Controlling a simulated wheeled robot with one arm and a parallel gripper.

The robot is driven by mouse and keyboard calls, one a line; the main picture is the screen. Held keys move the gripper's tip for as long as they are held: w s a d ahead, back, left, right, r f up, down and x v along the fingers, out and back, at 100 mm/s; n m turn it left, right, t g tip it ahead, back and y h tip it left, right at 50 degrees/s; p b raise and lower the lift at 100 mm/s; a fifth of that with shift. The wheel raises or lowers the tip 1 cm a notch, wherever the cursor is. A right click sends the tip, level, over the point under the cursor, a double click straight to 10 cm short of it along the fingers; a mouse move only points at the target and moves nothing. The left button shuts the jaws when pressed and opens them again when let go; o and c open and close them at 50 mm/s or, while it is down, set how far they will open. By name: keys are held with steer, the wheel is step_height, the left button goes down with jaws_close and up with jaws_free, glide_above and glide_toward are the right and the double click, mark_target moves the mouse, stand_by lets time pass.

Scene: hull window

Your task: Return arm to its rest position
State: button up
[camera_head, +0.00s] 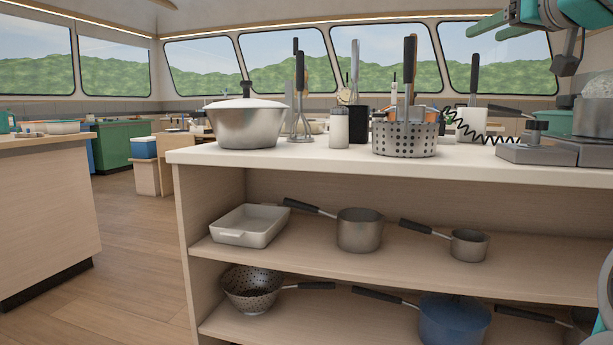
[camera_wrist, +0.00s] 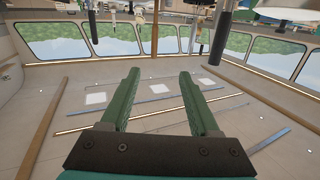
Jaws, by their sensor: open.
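My gripper (camera_wrist: 160,73) shows in the wrist view with two green fingers held well apart and nothing between them. The wrist picture is upside down, with the ceiling filling the space behind the fingers and the windows above them. In the head view, part of my teal and grey arm (camera_head: 540,14) hangs at the top right, above the right end of the counter.
The white counter (camera_head: 330,163) holds a lidded pot (camera_head: 247,124), a perforated utensil holder (camera_head: 405,138), a salt shaker (camera_head: 339,126) and a grey scale-like appliance (camera_head: 540,150) below my arm. Shelves underneath hold pans. Open floor (camera_head: 135,235) lies left of the counter.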

steer(key=w+a+f+g+y+p, duration=0.1)
steer(key=w+a+f+g+p, duration=0.15)
steer(key=a+f, duration=0.45)
steer(key=s+a+f+g+p, duration=0.1)
steer(key=s+a+f+g, duration=0.25)
steer(key=f, duration=0.45)
steer(key=s+a+f+g+p, duration=0.15)
steer(key=a+f, duration=0.25)
steer(key=f, duration=0.4)
steer(key=s+a+f+g+p, duration=0.1)
steer(key=s+a+f+g, duration=0.2)
steer(key=f, duration=0.5)
steer(key=s+f+g+h+p, duration=0.1)
steer(key=s+f+g, duration=0.3)
steer(key=s+f, duration=0.8)
steer(key=s+f+m+g+h+p, duration=0.1)
steer(key=s+f+g, duration=0.3)
steer(key=s+f, duration=0.7)
steer(key=s+h+p, duration=0.1)
steer(key=s, duration=0.6)
steer(key=shift+s+d+f+p, duration=0.3)
steer(key=shift+s+f+p, duration=0.05)
steer(key=shift+s+p, duration=0.05)
